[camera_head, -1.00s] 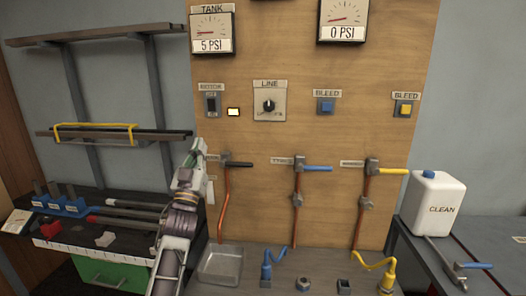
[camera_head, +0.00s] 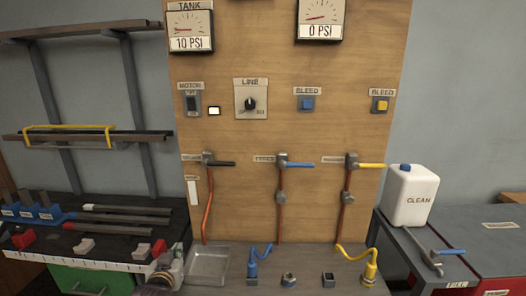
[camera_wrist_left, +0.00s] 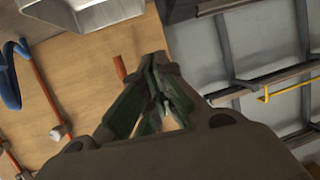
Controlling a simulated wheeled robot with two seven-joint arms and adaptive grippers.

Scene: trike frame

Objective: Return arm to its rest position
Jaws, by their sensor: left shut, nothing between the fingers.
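My left arm shows only as a small part at the lower left of the head view, low beside the metal tray. Its gripper fingers are not clearly seen there. In the left wrist view my left gripper (camera_wrist_left: 155,75) has its fingertips together and nothing between them. Behind the fingers lie the wooden panel (camera_wrist_left: 85,85) and the wall rack (camera_wrist_left: 272,78). My right arm and gripper show in neither view.
The wooden panel (camera_head: 300,130) carries the tank gauge (camera_head: 190,27), a motor switch (camera_head: 192,102) and several valves. The metal tray (camera_head: 208,268) stands in front of it. A white CLEAN jug (camera_head: 411,195) stands on the right table. A workbench with rods lies at left.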

